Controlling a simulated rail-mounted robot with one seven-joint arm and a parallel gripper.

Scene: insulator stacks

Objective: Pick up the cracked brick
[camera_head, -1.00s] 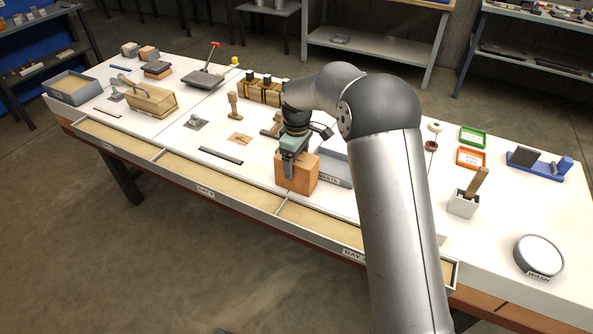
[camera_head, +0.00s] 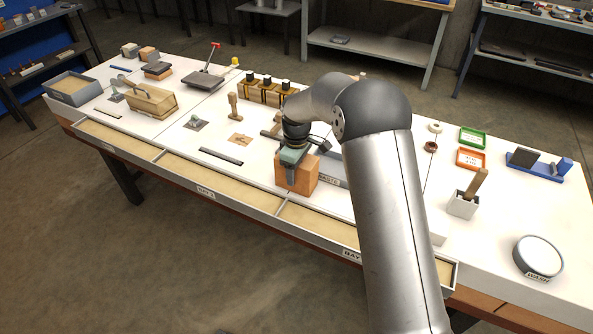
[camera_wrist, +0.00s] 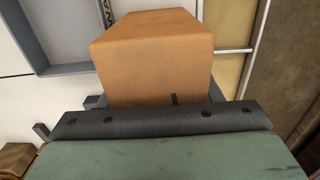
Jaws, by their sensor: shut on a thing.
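An orange-tan brick (camera_head: 307,178) stands upright near the front edge of the white bench, by the bay drawers. My gripper (camera_head: 291,164) is over it from above and shut on it. In the wrist view the brick (camera_wrist: 152,55) fills the middle beyond the dark bar and green body of my gripper. A small dark mark shows low on its face there; I cannot tell whether it is a crack or part of a finger. The brick seems to rest on the bench. The fingertips are mostly hidden.
A grey tray marked as waste (camera_head: 329,181) lies close behind the brick, partly hidden by my arm. Open bay drawers (camera_head: 215,182) run along the front edge. A wooden stamp (camera_head: 235,106) and a dark flat bar (camera_head: 221,156) lie to the left.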

